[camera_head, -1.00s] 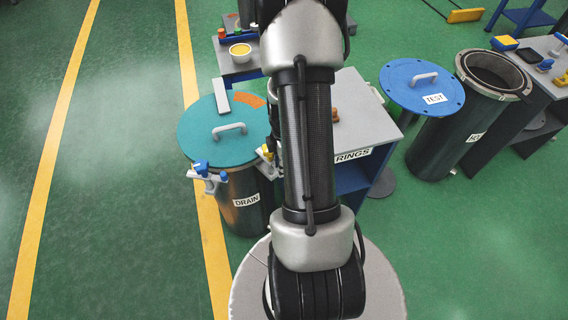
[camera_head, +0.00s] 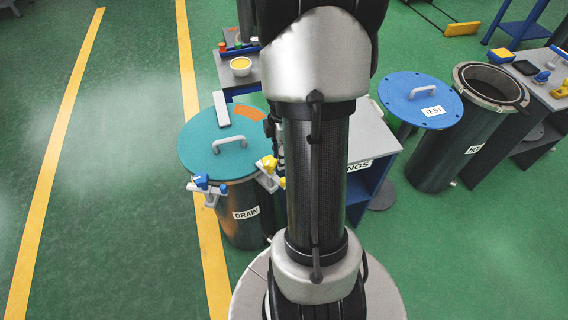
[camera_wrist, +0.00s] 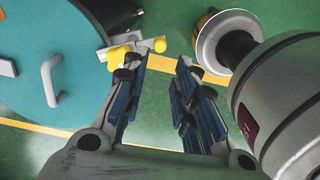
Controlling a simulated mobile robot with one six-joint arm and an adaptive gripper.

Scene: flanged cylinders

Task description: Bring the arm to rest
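My arm stands upright in the middle of the head view, over my round base. My gripper (camera_wrist: 160,92) shows in the wrist view with its two blue-padded fingers apart and nothing between them. Green floor shows through the gap. The teal lid of the DRAIN cylinder (camera_head: 217,146) is left of my arm in the head view. The same lid (camera_wrist: 40,70) fills the left of the wrist view, beside the left finger. In the head view my gripper is mostly hidden behind the arm.
Clamps with blue (camera_head: 202,182) and yellow (camera_head: 268,164) knobs sit at the DRAIN cylinder's rim. The RINGS cabinet (camera_head: 372,140) stands close behind my arm. Floor at left is clear.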

